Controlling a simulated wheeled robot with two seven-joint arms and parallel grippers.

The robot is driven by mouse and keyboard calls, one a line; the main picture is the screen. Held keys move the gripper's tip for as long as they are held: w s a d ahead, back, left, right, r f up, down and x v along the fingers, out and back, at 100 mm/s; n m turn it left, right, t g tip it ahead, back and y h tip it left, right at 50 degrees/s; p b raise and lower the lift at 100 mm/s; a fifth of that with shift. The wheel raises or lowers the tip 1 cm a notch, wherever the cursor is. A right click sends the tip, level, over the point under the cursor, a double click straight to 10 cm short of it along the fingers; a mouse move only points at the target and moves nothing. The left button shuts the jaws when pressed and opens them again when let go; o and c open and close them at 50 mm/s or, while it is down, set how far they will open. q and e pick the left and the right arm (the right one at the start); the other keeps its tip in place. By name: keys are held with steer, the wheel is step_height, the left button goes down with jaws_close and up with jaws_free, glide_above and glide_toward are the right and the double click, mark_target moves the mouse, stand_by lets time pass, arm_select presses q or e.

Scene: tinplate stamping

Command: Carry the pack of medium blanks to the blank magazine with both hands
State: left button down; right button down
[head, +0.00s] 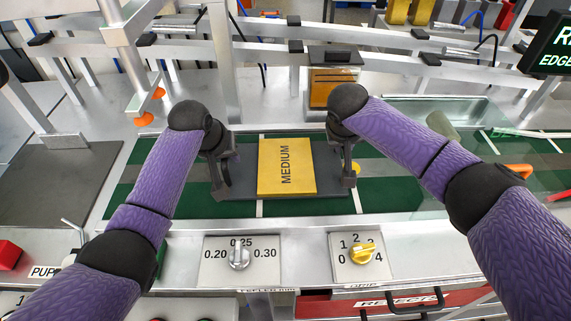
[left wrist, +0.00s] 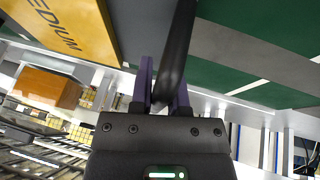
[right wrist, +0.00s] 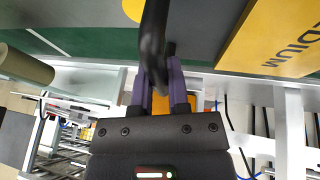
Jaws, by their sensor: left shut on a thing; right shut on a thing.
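The pack of medium blanks (head: 286,168) is a yellow block marked MEDIUM on a dark grey tray (head: 242,180) with an upright black handle at each side. My left gripper (head: 220,165) is shut on the left handle, also visible between its fingers in the left wrist view (left wrist: 168,85). My right gripper (head: 348,165) is shut on the right handle, and its fingers show in the right wrist view (right wrist: 160,88). The tray looks level over the green surface; I cannot tell whether it touches. An orange-fronted box (head: 334,86) behind the pack may be the blank magazine.
The green strip (head: 300,206) with white lines runs left to right beneath. In front are a silver dial (head: 239,257) and a yellow knob (head: 362,252). A clear panel (head: 420,185) lies to the right. Metal rails (head: 260,48) cross behind.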

arm_select(q)
steer(key=shift+w+r, duration=0.1)
steer(key=shift+r, duration=0.05)
arm_select(e)
steer(key=shift+w+r, duration=0.1)
steer(key=shift+r, duration=0.05)
